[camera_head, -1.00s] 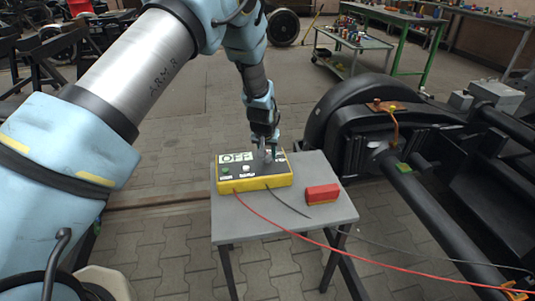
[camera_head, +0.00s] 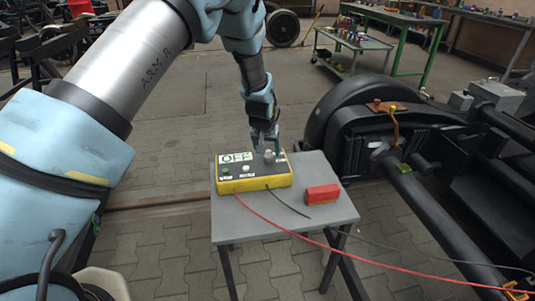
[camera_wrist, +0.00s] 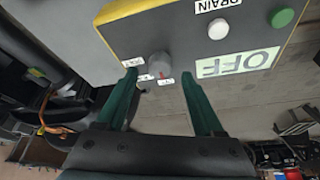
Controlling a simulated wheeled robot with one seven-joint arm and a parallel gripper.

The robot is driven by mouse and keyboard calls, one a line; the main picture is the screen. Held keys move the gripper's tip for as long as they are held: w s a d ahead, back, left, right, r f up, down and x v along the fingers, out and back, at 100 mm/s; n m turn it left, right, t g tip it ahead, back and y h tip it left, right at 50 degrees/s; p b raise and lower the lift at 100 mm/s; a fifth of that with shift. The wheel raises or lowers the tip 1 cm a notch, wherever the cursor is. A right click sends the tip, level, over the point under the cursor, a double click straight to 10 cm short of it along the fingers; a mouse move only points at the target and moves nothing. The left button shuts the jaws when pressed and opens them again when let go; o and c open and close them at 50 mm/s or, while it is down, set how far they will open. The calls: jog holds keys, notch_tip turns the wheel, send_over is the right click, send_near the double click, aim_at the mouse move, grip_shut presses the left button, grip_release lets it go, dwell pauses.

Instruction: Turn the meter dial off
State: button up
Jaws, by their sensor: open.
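The meter (camera_head: 254,183) is a yellow box with a dark top on a small grey table. Its display (camera_head: 237,157) reads OFF, and the wrist view shows the same word on the display (camera_wrist: 238,63). The dial (camera_head: 268,156) is a grey knob near the right end of the meter's top; in the wrist view the dial (camera_wrist: 160,65) has a red mark and small white labels around it. My gripper (camera_head: 265,147) is just above the dial. In the wrist view my gripper (camera_wrist: 160,85) has its green fingers spread wide, with the dial between and beyond the tips, not touched.
A red block (camera_head: 322,194) lies on the grey table (camera_head: 230,228), right of the meter. Red (camera_head: 330,250) and black cables run from the meter toward the dark bogie (camera_head: 350,130) at right. A green workbench (camera_head: 400,22) stands far behind.

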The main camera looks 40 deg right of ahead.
jog(key=b+v, duration=0.1)
jog(key=v, duration=0.7)
jog(key=shift+a+r, duration=0.15)
jog(key=shift+r, duration=0.15)
jog(key=w+a+r+n+y+p, duration=0.1)
jog(key=w+a+r+n, duration=0.2)
jog(key=a, duration=1)
jog(key=w+a+r+n+y+p, duration=0.1)
jog(key=w+a+r, duration=0.3)
jog(key=a, duration=0.9)
jog(key=s+a+r+n, duration=0.1)
jog(key=s+a+r, duration=0.1)
jog(key=a, duration=0.5)
jog(key=s+a+r+n+g, duration=0.1)
jog(key=s+a, duration=0.4)
jog(key=a, duration=0.2)
jog(key=s+a+r+n+y, duration=0.1)
jog(key=s+a+r+n, duration=0.1)
jog(key=a, duration=0.5)
jog(key=shift+s+a+r+p, duration=0.35)
jog(key=shift+s+p, duration=0.1)
jog(key=shift+s, duration=0.4)
